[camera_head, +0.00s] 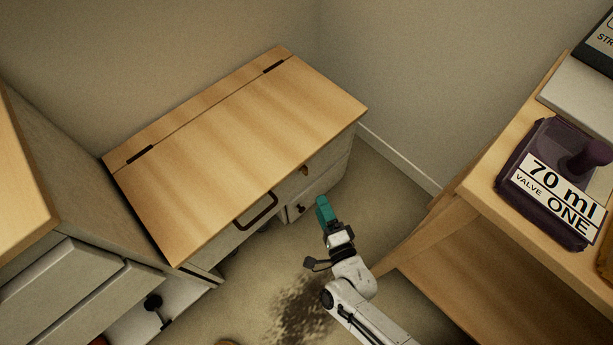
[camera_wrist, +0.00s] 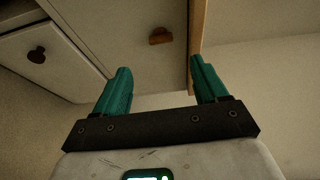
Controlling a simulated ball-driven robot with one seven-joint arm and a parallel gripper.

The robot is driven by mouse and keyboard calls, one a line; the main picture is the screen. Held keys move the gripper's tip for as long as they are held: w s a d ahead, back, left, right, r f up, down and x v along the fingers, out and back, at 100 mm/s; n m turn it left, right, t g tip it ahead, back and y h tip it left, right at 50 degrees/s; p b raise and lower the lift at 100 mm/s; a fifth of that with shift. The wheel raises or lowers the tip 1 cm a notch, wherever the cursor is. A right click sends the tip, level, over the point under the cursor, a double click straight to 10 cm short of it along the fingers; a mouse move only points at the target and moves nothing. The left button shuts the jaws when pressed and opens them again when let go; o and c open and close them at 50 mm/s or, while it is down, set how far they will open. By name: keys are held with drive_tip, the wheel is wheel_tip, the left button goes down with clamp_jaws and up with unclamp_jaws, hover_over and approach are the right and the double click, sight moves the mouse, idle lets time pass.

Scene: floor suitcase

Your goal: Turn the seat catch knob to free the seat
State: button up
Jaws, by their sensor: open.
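The seat is a wooden lid (camera_head: 235,150) with two dark hinges along its back edge, lying flat and closed on a pale bench. A small orange-brown knob (camera_head: 305,170), which looks like the seat catch knob, is on the bench front below the lid edge. In the wrist view this knob (camera_wrist: 160,37) appears as a short half-round piece beyond and between my fingertips. My gripper (camera_head: 324,208) has teal fingers and is in front of the bench's right end. It is open and empty, with a gap between it and the knob.
A dark bar handle (camera_head: 257,210) is on the bench front. A dark knob (camera_wrist: 37,55) is on a drawer front (camera_wrist: 45,50). A wooden table (camera_head: 480,190) at right carries a purple labelled object (camera_head: 550,175). Pale cabinets (camera_head: 75,280) stand at left. Floor is open around my arm.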

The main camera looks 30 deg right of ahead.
sight(306, 174)
drive_tip(key=w, duration=0.3)
drive_tip(key=w+b, duration=0.1)
drive_tip(key=w, duration=0.3)
drive_tip(key=w+d, duration=0.1)
drive_tip(key=w, duration=0.2)
drive_tip(key=shift+w+b, duration=0.4)
drive_tip(key=shift+c, duration=0.3)
drive_tip(key=shift+a, duration=0.1)
drive_tip(key=c, duration=1)
drive_tip(key=shift+f, duration=0.1)
